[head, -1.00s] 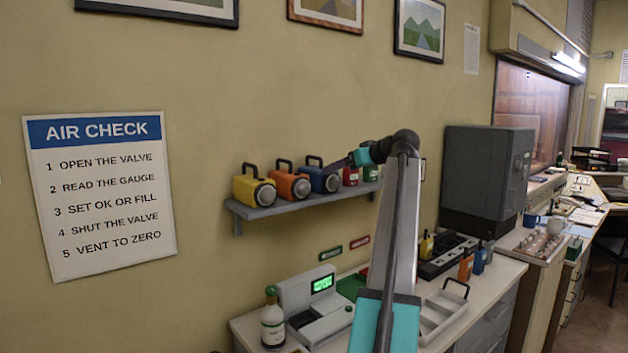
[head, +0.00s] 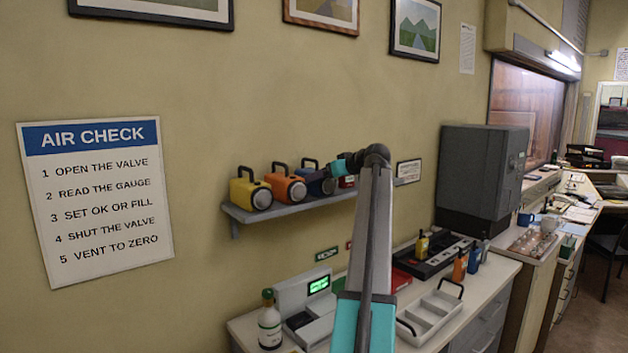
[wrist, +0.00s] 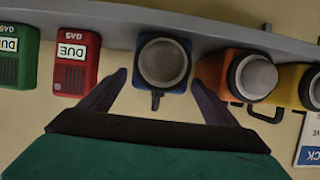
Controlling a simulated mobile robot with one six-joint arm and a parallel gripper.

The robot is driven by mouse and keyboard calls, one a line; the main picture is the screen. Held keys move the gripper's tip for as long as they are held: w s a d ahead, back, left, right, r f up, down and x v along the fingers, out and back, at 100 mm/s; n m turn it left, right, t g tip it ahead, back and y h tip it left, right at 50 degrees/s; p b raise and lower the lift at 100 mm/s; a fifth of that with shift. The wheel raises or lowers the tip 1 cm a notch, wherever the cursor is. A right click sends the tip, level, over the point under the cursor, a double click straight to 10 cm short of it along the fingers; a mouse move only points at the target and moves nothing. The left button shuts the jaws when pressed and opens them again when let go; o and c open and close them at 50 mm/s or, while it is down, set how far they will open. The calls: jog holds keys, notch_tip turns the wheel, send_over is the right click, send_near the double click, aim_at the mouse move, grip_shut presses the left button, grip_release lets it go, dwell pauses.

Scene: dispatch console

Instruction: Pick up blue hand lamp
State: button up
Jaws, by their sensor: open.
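The blue hand lamp (head: 310,173) stands on the wall shelf, right of the orange lamp, partly hidden by my gripper in the head view. In the wrist view, which is upside down, the blue lamp (wrist: 178,86) shows its round grey lens facing me, with its dark handle below it in the picture. My gripper (wrist: 159,82) is open and empty, with one dark finger on each side of the lamp's handle end. Whether the fingers touch it I cannot tell. In the head view my gripper (head: 327,184) is at the lamp's right front.
An orange lamp (wrist: 212,72) stands close beside the blue one, near one finger; a yellow lamp (head: 248,192) is beyond it. A red gas unit (wrist: 77,62) and a green one (wrist: 18,60) stand on the other side. The shelf (head: 240,215) is above a cluttered counter.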

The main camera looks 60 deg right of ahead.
jog(key=shift+w+f, duration=0.1)
jog(key=shift+w, duration=0.05)
jog(key=shift+w+d, duration=0.1)
jog(key=shift+w+d+f+p, duration=0.1)
jog(key=shift+w+d+p, duration=0.15)
jog(key=shift+w+p, duration=0.35)
jog(key=shift+w+d+f+p, duration=0.1)
jog(key=shift+w+d+p, duration=0.15)
jog(key=shift+w+p, duration=0.3)
jog(key=shift+p+x, duration=0.4)
jog(key=shift+x, duration=0.85)
jog(key=c, duration=1.6)
jog(key=shift+s+r+b, duration=0.1)
jog(key=shift+b, duration=0.3)
